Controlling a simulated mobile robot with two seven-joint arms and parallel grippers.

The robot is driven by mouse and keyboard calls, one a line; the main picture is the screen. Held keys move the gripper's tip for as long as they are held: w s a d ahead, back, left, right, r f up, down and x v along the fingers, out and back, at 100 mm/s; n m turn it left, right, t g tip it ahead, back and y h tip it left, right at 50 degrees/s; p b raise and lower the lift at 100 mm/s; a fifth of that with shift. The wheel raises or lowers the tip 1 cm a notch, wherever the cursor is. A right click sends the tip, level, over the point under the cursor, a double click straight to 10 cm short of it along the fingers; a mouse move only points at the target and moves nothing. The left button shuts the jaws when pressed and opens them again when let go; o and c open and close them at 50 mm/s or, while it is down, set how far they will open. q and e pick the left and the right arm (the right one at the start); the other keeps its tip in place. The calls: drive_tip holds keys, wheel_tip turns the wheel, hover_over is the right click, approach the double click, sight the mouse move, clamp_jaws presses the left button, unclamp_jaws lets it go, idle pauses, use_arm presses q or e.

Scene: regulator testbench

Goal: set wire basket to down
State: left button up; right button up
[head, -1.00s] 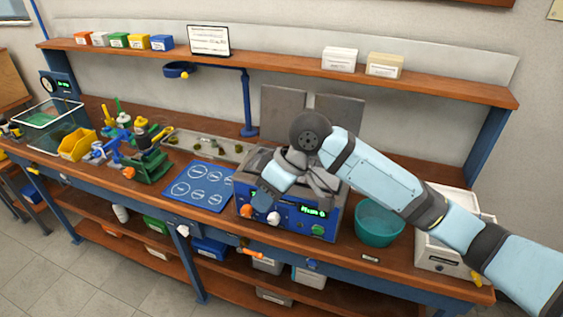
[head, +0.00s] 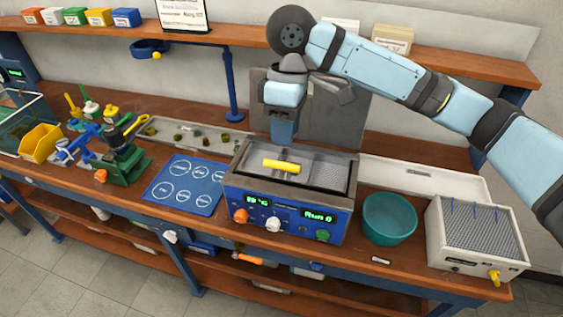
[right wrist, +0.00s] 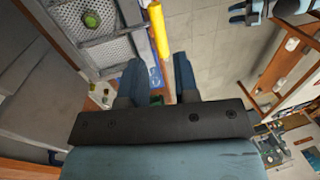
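The blue-fronted bath unit (head: 290,213) stands on the bench, its display reading "Run 0". The grey mesh wire basket (head: 330,174) sits in its open top; its exact height is hard to tell. A yellow bar handle (head: 282,166) lies across the middle. In the right wrist view the mesh basket (right wrist: 101,48) holds a round green part (right wrist: 92,19), beside the yellow handle (right wrist: 158,30). My right gripper (head: 282,135) is above and behind the handle, apart from it. In the right wrist view its fingers (right wrist: 160,80) are open and empty. My left gripper (right wrist: 238,13) shows there, fingers apart.
A teal bowl (head: 389,219) and a white mesh-topped box (head: 474,238) stand right of the unit. A blue mat (head: 187,185) lies left. Upright grey panels (head: 328,125) and the shelf (head: 452,60) stand behind, close to my right arm.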

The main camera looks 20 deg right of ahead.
sight(282, 166)
drive_tip(key=f, duration=0.5)
drive_tip(key=s+a+f, duration=0.1)
drive_tip(key=f, duration=0.2)
drive_tip(key=shift+s+f, duration=0.1)
drive_tip(key=shift+f, duration=0.1)
drive_tip(key=shift+p, duration=0.3)
clamp_jaws()
